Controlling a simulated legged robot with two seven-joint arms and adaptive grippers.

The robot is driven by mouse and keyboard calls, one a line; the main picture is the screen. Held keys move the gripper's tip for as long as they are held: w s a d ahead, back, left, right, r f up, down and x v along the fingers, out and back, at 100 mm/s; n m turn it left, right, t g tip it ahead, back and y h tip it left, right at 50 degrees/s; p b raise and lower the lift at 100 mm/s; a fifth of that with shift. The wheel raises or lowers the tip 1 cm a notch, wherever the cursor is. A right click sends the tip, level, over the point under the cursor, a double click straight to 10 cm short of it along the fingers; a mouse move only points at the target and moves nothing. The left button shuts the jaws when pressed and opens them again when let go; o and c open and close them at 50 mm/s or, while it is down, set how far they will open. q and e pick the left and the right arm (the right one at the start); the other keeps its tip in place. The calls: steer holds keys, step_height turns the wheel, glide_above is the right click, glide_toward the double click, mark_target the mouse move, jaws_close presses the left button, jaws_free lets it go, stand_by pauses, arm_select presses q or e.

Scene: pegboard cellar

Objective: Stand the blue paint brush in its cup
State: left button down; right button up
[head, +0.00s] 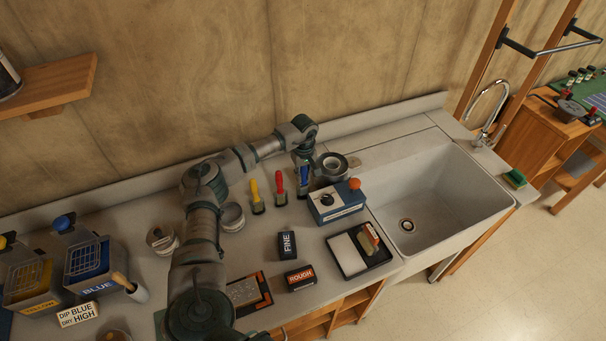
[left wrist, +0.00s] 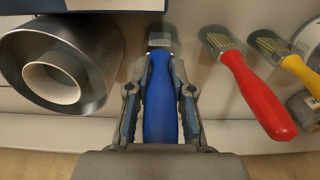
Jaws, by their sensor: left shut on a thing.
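The blue paint brush (left wrist: 161,108) is between the fingers of my left gripper (left wrist: 160,88), which is shut on its handle. Its metal collar and bristle end point away from the wall. In the head view the left gripper (head: 303,164) is near the back of the counter, with a little of the blue brush (head: 305,178) showing. A grey metal cylinder with a white inner tube (head: 333,163) stands close to its right, apart from the brush; it also shows in the left wrist view (left wrist: 92,62). I cannot tell whether it is the brush's cup. The right gripper is out of view.
Red (head: 279,188) and yellow (head: 254,192) brushes lie left of the gripper. A blue-and-white box with an orange knob (head: 335,202) is in front of the cylinder. A sink (head: 445,190) is to the right.

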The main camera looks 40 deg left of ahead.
arm_select(q)
steer(key=shift+a, duration=0.15)
steer(key=c, duration=0.9)
jaws_free()
steer(key=shift+c, duration=0.2)
steer(key=shift+r, duration=0.2)
step_height(320, 180, up, 11)
steer(key=shift+r, duration=0.2)
steer(key=shift+f, duration=0.1)
